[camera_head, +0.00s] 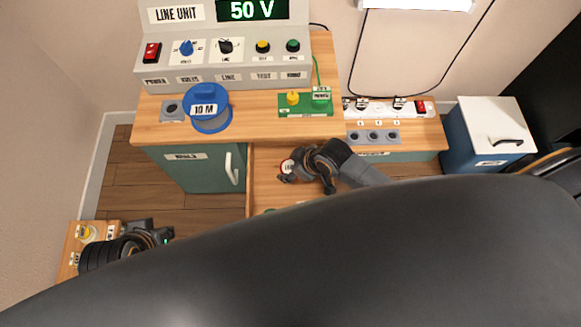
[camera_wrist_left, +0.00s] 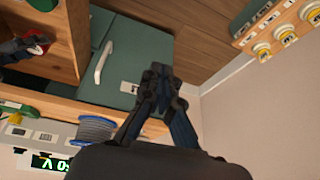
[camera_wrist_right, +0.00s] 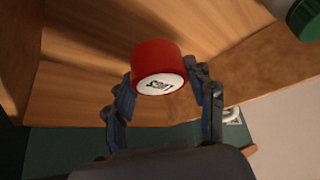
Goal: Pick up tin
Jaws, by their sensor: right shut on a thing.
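The tin is a short red cylinder with a white, lettered end (camera_wrist_right: 158,75). In the right wrist view it sits between the fingertips of my right gripper (camera_wrist_right: 162,88), which is shut on it. In the head view, the tin (camera_head: 288,166) shows only as a small red-and-white piece at my right gripper (camera_head: 305,178), above a wooden compartment. Whether it touches the wood is unclear. My left gripper (camera_wrist_left: 163,80) is shut and empty, its fingertips together. In the head view, my left gripper (camera_head: 155,233) is at the lower left, far from the tin.
The wooden bench (camera_head: 250,112) bears a line unit (camera_head: 220,70), a blue cable reel (camera_head: 209,110) and a green board (camera_head: 305,105). A green-topped container (camera_wrist_right: 304,14) is near the tin. A teal cabinet (camera_head: 195,170) stands left; floor (camera_head: 140,185) is clear beyond it.

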